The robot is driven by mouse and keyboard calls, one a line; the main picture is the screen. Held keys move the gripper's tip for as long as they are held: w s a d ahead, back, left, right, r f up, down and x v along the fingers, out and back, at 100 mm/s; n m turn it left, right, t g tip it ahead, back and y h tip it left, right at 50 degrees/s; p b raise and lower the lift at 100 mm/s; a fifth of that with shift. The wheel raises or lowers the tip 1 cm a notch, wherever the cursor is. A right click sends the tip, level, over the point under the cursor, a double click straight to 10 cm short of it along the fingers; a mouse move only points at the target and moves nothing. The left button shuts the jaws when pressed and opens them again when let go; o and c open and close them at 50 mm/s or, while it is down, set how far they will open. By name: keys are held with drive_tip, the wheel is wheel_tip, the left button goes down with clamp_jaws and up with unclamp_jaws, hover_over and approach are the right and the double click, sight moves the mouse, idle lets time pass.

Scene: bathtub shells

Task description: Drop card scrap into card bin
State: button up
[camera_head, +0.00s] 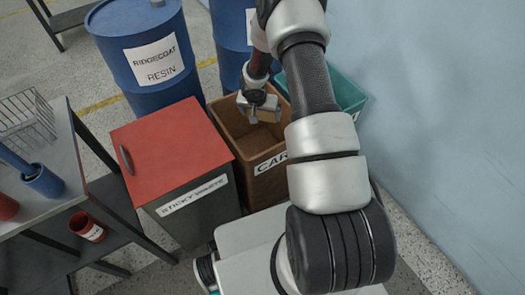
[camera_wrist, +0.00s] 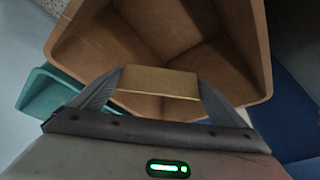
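The card bin (camera_head: 226,112) is a brown open-topped box with a partly hidden label reading "CAR", between the sticky waste bin and a teal bin. My gripper (camera_head: 260,112) is over its opening. In the wrist view my gripper (camera_wrist: 160,92) is shut on a small tan card scrap (camera_wrist: 158,82), held between the two fingertips. The card bin (camera_wrist: 255,50) fills most of the wrist view behind the scrap, and its inner walls and floor look bare. My arm hides part of the bin's right side in the head view.
The sticky waste bin (camera_head: 170,150) has a closed red lid. A teal bin (camera_head: 345,92) stands to the right, by the pale blue wall (camera_head: 440,110). Blue drums, one labelled Ridgecoat Resin (camera_head: 130,75), stand behind. A grey table (camera_head: 60,150) is at left.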

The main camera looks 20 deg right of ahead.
drive_tip(key=p+v, duration=0.2)
drive_tip(key=v, duration=1.5)
drive_tip(key=shift+r+p, duration=0.25)
drive_tip(key=shift+p, duration=0.1)
